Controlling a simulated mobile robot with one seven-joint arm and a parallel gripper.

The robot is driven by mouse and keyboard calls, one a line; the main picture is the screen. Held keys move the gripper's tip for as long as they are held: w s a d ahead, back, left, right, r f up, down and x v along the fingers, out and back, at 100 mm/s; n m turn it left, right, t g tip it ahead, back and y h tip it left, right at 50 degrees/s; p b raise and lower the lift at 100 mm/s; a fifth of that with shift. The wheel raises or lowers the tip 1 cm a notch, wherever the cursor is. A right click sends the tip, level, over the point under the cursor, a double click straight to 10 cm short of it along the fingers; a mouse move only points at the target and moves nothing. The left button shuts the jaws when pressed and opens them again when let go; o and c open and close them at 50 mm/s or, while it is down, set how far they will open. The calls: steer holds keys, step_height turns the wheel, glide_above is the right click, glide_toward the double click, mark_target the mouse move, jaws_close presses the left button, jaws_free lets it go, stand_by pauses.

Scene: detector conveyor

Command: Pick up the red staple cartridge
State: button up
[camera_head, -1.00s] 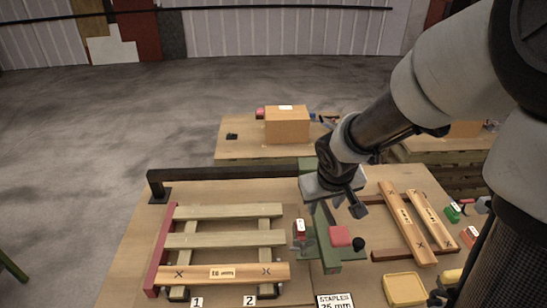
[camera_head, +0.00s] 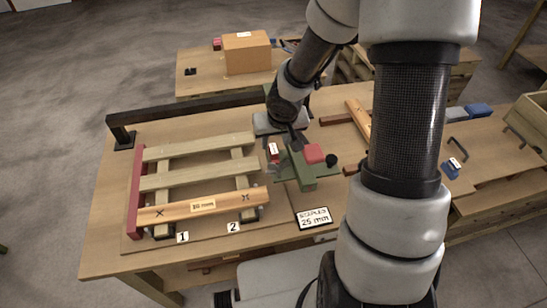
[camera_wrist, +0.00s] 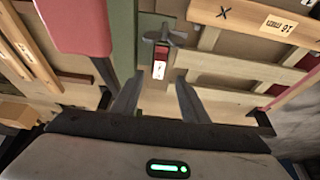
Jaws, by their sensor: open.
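The red staple cartridge (camera_head: 273,149) has a white label and sits upright in the head view, between the slatted pallet and a green bracket (camera_head: 300,173). In the wrist view the cartridge (camera_wrist: 160,63) shows beyond the fingertips, roughly centred between them, with a grey winged piece at its far end. My gripper (camera_wrist: 158,97) is open and empty, with a finger on either side of the view's middle. In the head view my gripper (camera_head: 296,138) is just above and right of the cartridge; its fingertips are partly hard to make out.
A larger red block (camera_head: 314,153) stands on the green bracket, close beside my gripper; it looms at upper left in the wrist view (camera_wrist: 75,25). The slatted pallet (camera_head: 200,178) lies left. A "STAPLES 25 mm" sign (camera_head: 314,217) lies in front.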

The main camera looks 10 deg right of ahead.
mark_target(274, 149)
steer(key=b+x, duration=0.2)
steer(key=x, duration=0.4)
steer(key=shift+w+f, duration=0.15)
steer(key=shift+f, duration=0.15)
steer(key=shift+d, duration=0.1)
jaws_close()
